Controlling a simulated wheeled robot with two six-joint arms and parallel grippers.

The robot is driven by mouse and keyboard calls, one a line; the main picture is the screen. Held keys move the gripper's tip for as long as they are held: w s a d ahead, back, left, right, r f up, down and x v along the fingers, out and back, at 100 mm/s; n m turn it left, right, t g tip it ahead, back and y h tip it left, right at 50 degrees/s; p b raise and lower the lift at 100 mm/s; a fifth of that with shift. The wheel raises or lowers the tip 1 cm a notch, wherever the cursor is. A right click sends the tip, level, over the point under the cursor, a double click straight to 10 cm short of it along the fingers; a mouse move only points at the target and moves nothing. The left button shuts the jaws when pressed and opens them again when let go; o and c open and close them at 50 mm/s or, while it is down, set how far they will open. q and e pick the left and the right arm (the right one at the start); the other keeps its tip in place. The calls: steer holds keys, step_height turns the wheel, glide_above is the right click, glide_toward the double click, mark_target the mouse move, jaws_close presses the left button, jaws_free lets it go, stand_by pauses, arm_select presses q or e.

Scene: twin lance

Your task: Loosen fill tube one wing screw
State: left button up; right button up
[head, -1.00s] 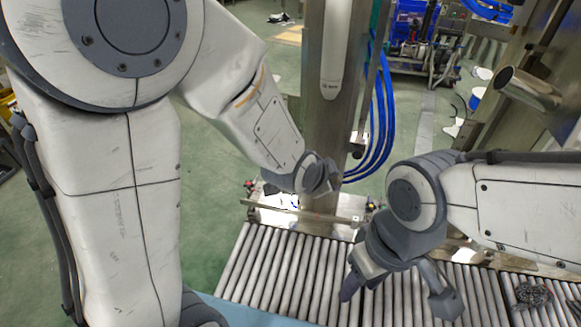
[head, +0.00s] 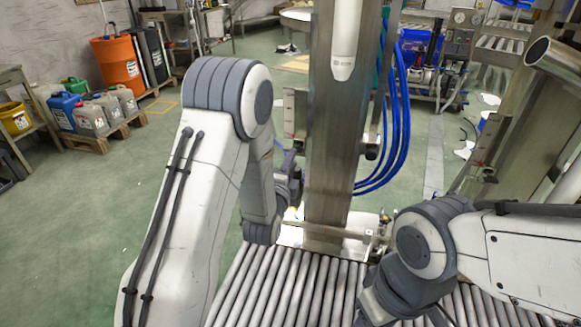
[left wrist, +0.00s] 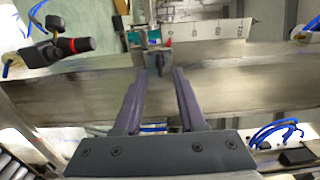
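In the left wrist view, a small dark part that looks like a wing screw (left wrist: 158,62) stands out from a metal bar, below a green and white fitting. It lies just beyond and between the fingertips of my left gripper (left wrist: 158,78). These fingers are open, with a gap on both sides of the part. In the head view, my left gripper (head: 291,172) is beside the steel column (head: 328,150), partly hidden by its own arm. My right gripper (head: 405,315) is at the bottom edge with its fingers mostly cut off.
A black handle with a red ring (left wrist: 62,50) is left of the fingers. A numbered scale (left wrist: 205,30) lies behind the part. Blue hoses (head: 400,130) hang right of the column. A roller conveyor (head: 285,285) runs below. The green floor at left is open.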

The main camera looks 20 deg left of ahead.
arm_select(q)
steer(key=shift+w+p, duration=0.5)
steer(key=shift+w, duration=2.2)
steer(key=shift+c, duration=0.2)
jaws_close()
